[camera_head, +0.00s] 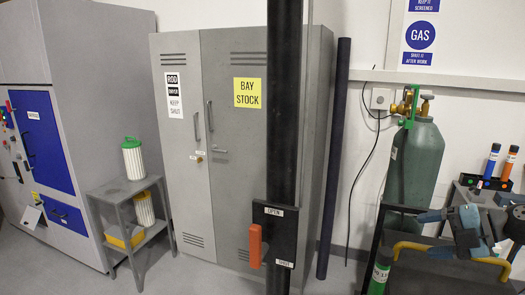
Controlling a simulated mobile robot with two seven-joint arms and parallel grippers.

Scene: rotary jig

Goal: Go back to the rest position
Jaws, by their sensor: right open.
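My right gripper (427,235) is at the lower right of the head view, with its blue-grey fingers pointing left. The fingers are spread apart and nothing shows between them. A yellow bent bar (408,247) passes behind and below the fingers; I cannot tell whether they touch it. My left gripper is not in view.
A black post (284,110) carries a plate with an orange lever (254,246), labelled OPEN and SHUT. A grey cabinet (232,140) stands behind it. A green gas cylinder (414,165) stands behind my gripper. A small shelf (150,230) is left; floor shows beside it.

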